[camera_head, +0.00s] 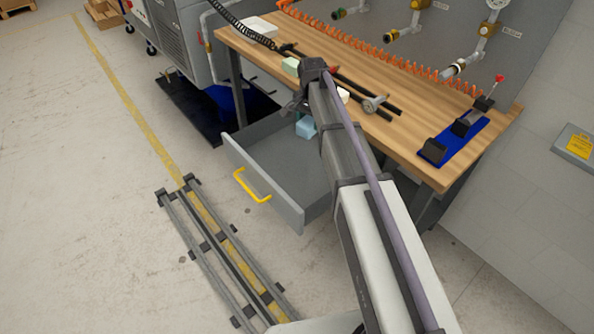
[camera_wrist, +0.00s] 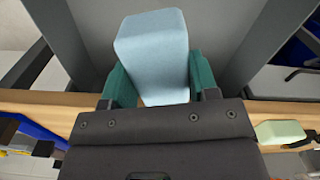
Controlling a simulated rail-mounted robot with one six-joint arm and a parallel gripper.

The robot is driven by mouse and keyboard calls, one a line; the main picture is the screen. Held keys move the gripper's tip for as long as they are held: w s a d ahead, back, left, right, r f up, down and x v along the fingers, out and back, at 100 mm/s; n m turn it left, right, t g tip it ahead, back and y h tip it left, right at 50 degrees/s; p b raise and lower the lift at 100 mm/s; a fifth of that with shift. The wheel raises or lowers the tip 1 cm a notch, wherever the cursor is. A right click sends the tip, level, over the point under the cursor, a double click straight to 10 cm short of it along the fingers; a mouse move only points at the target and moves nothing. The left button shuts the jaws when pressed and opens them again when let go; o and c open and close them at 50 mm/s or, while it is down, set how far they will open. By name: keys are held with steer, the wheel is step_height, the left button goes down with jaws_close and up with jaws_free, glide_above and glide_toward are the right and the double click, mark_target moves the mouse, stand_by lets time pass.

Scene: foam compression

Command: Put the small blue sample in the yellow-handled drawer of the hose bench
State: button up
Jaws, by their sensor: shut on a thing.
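The small blue sample (camera_wrist: 152,50) is a pale blue block. In the wrist view it sits between the two green-padded fingers of my gripper (camera_wrist: 153,85), which is shut on it. In the head view the blue sample (camera_head: 306,127) shows just left of my arm, over the open drawer, and my arm hides part of the gripper. The drawer (camera_head: 285,165) is grey, pulled out from under the bench, with a yellow handle (camera_head: 250,187) on its front. I cannot tell whether the sample touches the drawer floor.
The wooden bench top (camera_head: 420,145) holds a pale green block (camera_head: 291,67), dark rods, a round gauge (camera_head: 374,103) and a blue fixture (camera_head: 462,136). An orange coiled hose (camera_head: 400,62) runs along the back. Floor rails (camera_head: 222,255) lie in front of the drawer.

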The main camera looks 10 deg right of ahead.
mark_target(311, 132)
steer(key=f+m+b, duration=0.1)
steer(key=f+b, duration=0.3)
steer(key=f, duration=0.1)
steer(key=s+f+m+b, duration=0.1)
steer(key=f+b, duration=0.4)
steer(key=f+m+b, duration=0.1)
steer(key=f+b, duration=0.4)
steer(key=f, duration=0.1)
steer(key=shift+s, duration=0.4)
steer(key=shift+r+p, duration=0.2)
steer(key=shift+p, duration=0.1)
steer(key=shift+f, duration=0.2)
steer(key=o, duration=0.8)
steer(key=shift+o, duration=0.2)
step_height(311, 132, up, 13)
steer(key=p, duration=1.2)
steer(key=shift+f, duration=0.15)
steer(key=s+r+n+p, duration=0.2)
steer(key=s+n, duration=1)
steer(key=s, duration=1.2)
steer(key=shift+s+a+r+p, duration=0.2)
steer(key=shift+a+r+p, duration=0.15)
steer(key=shift+p, duration=0.15)
